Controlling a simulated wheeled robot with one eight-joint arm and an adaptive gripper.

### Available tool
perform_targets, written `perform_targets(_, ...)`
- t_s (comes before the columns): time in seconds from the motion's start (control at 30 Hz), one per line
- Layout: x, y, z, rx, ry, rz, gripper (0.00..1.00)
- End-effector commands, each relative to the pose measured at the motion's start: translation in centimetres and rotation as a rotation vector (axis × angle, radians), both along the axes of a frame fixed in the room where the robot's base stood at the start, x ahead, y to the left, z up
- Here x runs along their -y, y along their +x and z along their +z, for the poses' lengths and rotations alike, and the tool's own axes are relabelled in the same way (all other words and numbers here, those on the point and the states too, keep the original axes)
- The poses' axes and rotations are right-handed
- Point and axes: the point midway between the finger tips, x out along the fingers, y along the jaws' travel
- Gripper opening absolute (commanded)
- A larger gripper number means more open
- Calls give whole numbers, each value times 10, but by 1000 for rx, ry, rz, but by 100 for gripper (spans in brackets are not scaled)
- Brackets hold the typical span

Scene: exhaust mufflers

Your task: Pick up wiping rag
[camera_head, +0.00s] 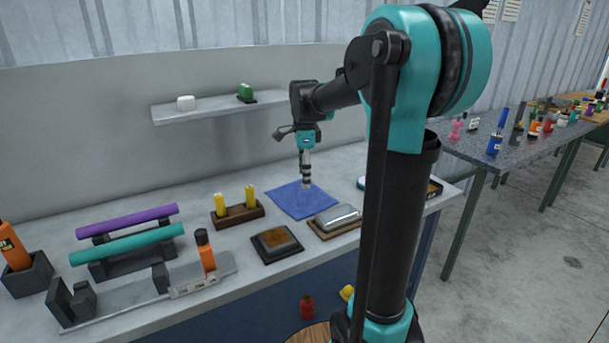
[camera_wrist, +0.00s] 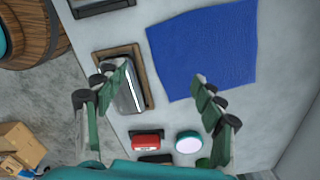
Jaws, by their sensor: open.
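The wiping rag (camera_head: 301,200) is a flat blue square cloth on the grey workbench, near its back middle. In the wrist view the rag (camera_wrist: 204,48) lies flat, past the fingertips and toward the upper right. My gripper (camera_head: 306,180) is above the rag in the head view, pointing down. In the wrist view my gripper (camera_wrist: 158,76) has its two fingers spread wide with nothing between them. The right fingertip overlaps the rag's lower edge in the picture. I cannot tell the exact height of the fingers above the cloth.
A silver muffler on a wooden tray (camera_head: 334,221) lies close to the rag. A wooden block with yellow sticks (camera_head: 237,213) and a dark tray (camera_head: 277,244) are nearby. A red item (camera_wrist: 147,141) and a round pale-topped item (camera_wrist: 188,141) sit on the bench. A shelf (camera_head: 218,106) is on the wall behind.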

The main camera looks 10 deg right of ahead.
Motion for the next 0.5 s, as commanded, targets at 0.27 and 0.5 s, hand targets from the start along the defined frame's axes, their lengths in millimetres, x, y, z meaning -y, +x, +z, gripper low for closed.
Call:
perform_targets(0.27, 3, 1, -2, 0, 0, 203, 69)
perform_targets(0.5, 10, 4, -8, 0, 0, 723, 69)
